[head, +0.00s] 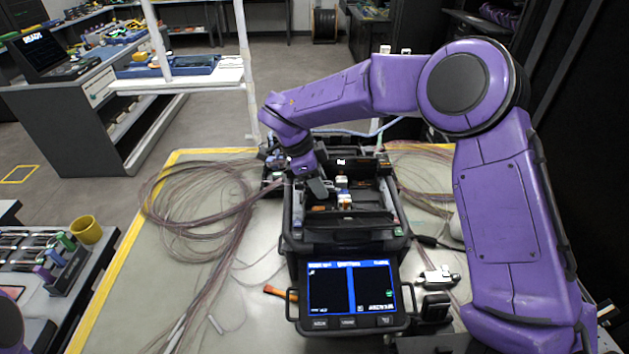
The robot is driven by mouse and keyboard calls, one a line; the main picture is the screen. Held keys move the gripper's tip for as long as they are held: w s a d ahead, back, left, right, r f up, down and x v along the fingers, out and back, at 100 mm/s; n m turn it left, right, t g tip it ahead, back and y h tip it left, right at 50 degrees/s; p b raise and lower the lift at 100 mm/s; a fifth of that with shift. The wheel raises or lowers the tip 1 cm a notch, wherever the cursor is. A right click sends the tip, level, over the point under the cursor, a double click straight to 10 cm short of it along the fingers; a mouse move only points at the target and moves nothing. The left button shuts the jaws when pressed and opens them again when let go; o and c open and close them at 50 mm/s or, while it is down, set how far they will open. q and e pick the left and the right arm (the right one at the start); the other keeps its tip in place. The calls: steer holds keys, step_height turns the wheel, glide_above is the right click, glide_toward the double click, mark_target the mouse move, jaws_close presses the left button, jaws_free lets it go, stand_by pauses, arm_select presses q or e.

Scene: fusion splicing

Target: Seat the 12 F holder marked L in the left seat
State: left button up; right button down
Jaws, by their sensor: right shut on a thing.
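The fusion splicer (345,236) stands on the table in the middle of the head view, with its top open and its screen lit. My right gripper (318,189) reaches down over the left part of the open splicer, around the left seat. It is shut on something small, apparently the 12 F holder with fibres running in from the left. The holder, its L mark and the left seat are hidden by the gripper or too small to make out. My left gripper is out of view.
A large coil of loose fibres (190,208) lies left of the splicer. An orange-handled tool (280,292) and a white-and-black device (438,277) flank the screen. A yellow cup (86,229) and a rack (62,268) stand at the lower left.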

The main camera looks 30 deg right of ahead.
steer(key=shift+s+f, duration=0.45)
steer(key=shift+f, duration=0.15)
steer(key=c, duration=0.6)
jaws_free()
steer(key=shift+s, duration=0.15)
steer(key=shift+s+r, duration=0.1)
steer(key=shift+w+r, duration=0.2)
steer(key=v, duration=1)
steer(key=shift+r, duration=0.2)
steer(key=shift+w+a, duration=0.1)
